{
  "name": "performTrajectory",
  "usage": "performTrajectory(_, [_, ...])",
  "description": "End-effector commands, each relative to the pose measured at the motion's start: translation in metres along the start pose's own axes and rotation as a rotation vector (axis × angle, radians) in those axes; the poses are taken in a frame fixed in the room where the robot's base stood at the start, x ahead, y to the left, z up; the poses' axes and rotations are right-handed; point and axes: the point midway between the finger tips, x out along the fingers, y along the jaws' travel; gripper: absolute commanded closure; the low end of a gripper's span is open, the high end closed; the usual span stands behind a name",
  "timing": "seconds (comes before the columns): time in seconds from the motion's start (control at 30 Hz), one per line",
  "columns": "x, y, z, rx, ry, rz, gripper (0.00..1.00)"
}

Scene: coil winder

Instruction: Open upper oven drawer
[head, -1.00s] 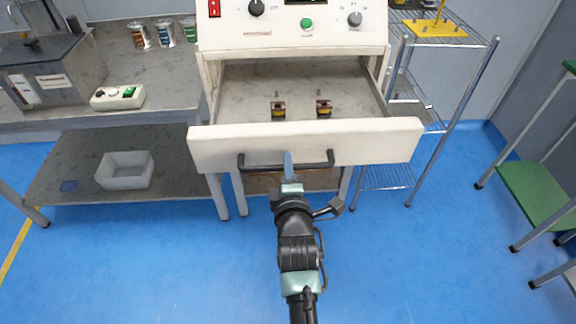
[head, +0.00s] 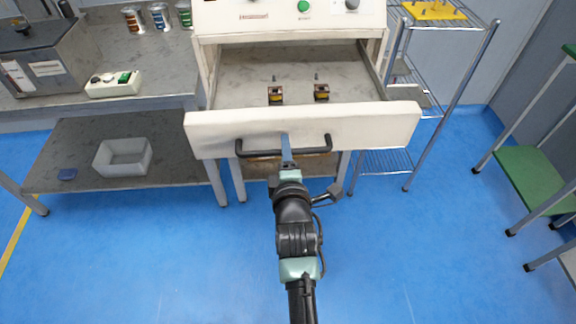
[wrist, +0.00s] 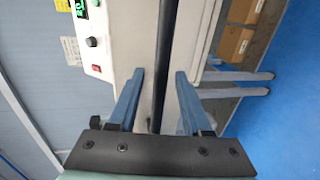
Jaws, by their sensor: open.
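The upper oven drawer (head: 350,131) is pulled well out of the white oven (head: 290,22). Its front is a cream panel with a dark bar handle (head: 262,153). Two small yellow-and-dark coils (head: 275,95) and (head: 321,92) stand on the grey drawer floor. My gripper (head: 287,145) is at the middle of the handle. In the wrist view, the blue fingers of my gripper (wrist: 160,85) are apart, one on each side of the dark handle bar (wrist: 166,60). Gaps show between the bar and both fingers.
A wire rack (head: 440,100) with a yellow tray (head: 432,10) stands to the right. A grey workbench (head: 150,80) with a lower shelf holding a white bin (head: 122,158) is at left. A green-topped step (head: 535,180) stands far right. Blue floor is clear around my arm.

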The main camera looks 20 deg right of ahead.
Motion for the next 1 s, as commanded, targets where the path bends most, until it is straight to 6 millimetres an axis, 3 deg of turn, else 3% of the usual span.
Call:
performTrajectory(0.6, [-0.105, -0.001, 0.0, 0.0, 0.0, -0.002, 0.51])
performTrajectory(0.8, [-0.122, 0.0, 0.0, -0.001, -0.001, -0.001, 0.51])
performTrajectory(1.0, [-0.125, 0.0, 0.0, 0.0, -0.001, -0.001, 0.51])
